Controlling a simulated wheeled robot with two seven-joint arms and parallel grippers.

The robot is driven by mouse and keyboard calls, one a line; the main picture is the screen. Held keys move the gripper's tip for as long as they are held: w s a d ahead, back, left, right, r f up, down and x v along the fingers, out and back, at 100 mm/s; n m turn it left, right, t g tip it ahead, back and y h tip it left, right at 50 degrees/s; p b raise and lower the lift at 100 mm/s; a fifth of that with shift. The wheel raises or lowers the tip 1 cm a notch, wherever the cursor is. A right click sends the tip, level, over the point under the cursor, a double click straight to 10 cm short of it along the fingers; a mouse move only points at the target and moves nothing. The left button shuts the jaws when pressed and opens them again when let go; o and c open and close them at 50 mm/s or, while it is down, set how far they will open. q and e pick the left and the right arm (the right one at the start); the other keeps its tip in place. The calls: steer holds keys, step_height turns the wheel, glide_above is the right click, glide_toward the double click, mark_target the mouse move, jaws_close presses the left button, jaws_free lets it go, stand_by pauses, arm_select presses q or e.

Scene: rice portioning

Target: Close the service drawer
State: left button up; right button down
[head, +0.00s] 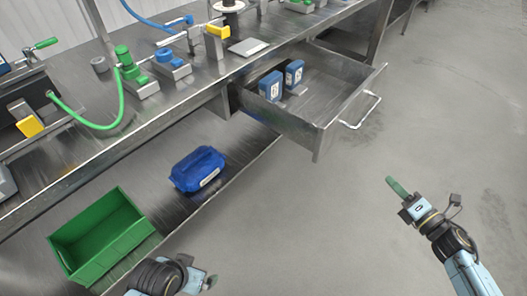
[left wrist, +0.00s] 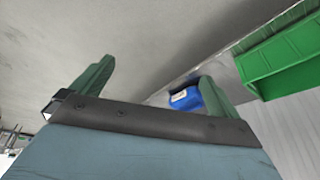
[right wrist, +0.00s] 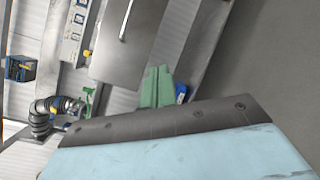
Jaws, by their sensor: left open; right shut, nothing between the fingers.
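The service drawer (head: 297,133) is a grey metal drawer pulled out from under the steel bench in the head view. Its bar handle (head: 362,111) is on the front panel. Two blue items (head: 271,86) with white labels stand inside it. My right gripper (head: 397,187) is shut and empty, in front of the drawer and apart from the handle. In the right wrist view its green fingers (right wrist: 157,88) are together. My left gripper is at the bottom of the head view, its fingers hard to see there; in the left wrist view its fingers (left wrist: 155,85) stand apart and empty.
A blue case (head: 198,168) and a green bin (head: 98,238) rest on the lower shelf. The bench top (head: 190,92) carries valves, a green hose and small fixtures. The grey floor (head: 320,220) between my right gripper and the drawer is clear.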

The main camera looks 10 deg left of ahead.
steer(key=a+r+n+g+y+b, duration=0.4)
steer(key=r+n+y+b, duration=0.15)
steer(key=n, duration=0.85)
arm_select(q)
step_height(320, 180, up, 8)
steer(key=t, duration=0.1)
arm_select(e)
steer(key=n+g+b, duration=0.1)
steer(key=n+b, duration=0.1)
glide_toward(329, 138)
steer(key=shift+y, duration=0.25)
steer(key=x, duration=0.4)
steer(key=f+x, duration=0.1)
steer(key=x, duration=0.1)
steer(key=shift+w+d, duration=0.1)
steer(key=shift+w, duration=0.05)
arm_select(q)
steer(key=w+d+r+t+h, duration=0.1)
steer(key=w+d+r+t, duration=0.2)
steer(key=w+r+t, duration=0.1)
steer(key=shift+w+r+t+h, duration=0.15)
steer(key=shift+w+t+h, duration=0.15)
steer(key=shift+w+t, duration=0.75)
arm_select(e)
steer(key=shift+w+a+r, duration=0.1)
steer(key=shift+w+a, duration=0.15)
steer(key=shift+a, duration=0.1)
arm_select(q)
steer(key=shift+w+g, duration=0.3)
steer(key=shift+g, duration=0.05)
